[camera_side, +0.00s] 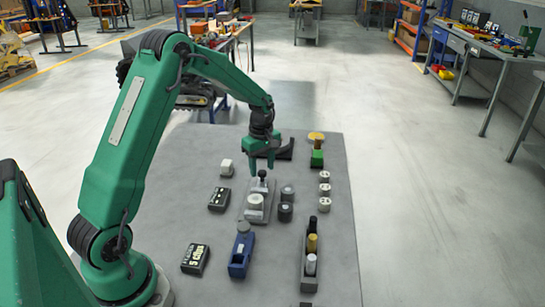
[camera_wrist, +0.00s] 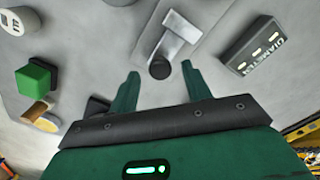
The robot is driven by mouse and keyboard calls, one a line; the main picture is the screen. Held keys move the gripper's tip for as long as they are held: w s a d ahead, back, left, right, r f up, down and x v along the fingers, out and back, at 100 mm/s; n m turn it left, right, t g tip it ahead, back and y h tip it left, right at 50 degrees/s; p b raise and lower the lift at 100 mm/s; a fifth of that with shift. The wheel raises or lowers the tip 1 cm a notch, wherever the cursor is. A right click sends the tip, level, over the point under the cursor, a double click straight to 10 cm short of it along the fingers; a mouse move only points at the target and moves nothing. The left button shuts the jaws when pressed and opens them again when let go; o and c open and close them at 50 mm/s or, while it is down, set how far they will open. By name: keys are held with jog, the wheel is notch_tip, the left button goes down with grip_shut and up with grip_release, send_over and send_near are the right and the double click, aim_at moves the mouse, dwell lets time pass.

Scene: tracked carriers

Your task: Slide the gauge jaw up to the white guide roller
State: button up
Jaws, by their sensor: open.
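The gauge is a grey plate (camera_side: 248,214) on the mat, with a pale round guide roller (camera_side: 255,201) near its front end. The gauge jaw's black knob (camera_side: 262,174) stands behind the roller, with a visible gap between them. In the wrist view the jaw shows as a pale grey bar (camera_wrist: 178,30) with the dark knob (camera_wrist: 160,69) at its end. My gripper (camera_side: 262,168) is open and points down over the knob. In the wrist view the knob appears between the open fingertips (camera_wrist: 160,70); contact cannot be told. The roller is not clearly visible there.
Dark cylinders (camera_side: 286,203) stand right of the gauge. A black labelled box (camera_side: 219,199) lies left, and a blue tool (camera_side: 241,254) in front. Farther right are small white cylinders (camera_side: 324,189), a green block (camera_side: 317,158) and a rack (camera_side: 308,282) of coloured cylinders.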

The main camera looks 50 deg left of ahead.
aim_at(261, 187)
jog(key=shift+f, duration=0.65)
grip_shut()
jog(key=shift+s+d+r, duration=0.1)
jog(key=shift+s+d, duration=1.2)
grip_release()
jog(key=shift+r, duration=0.1)
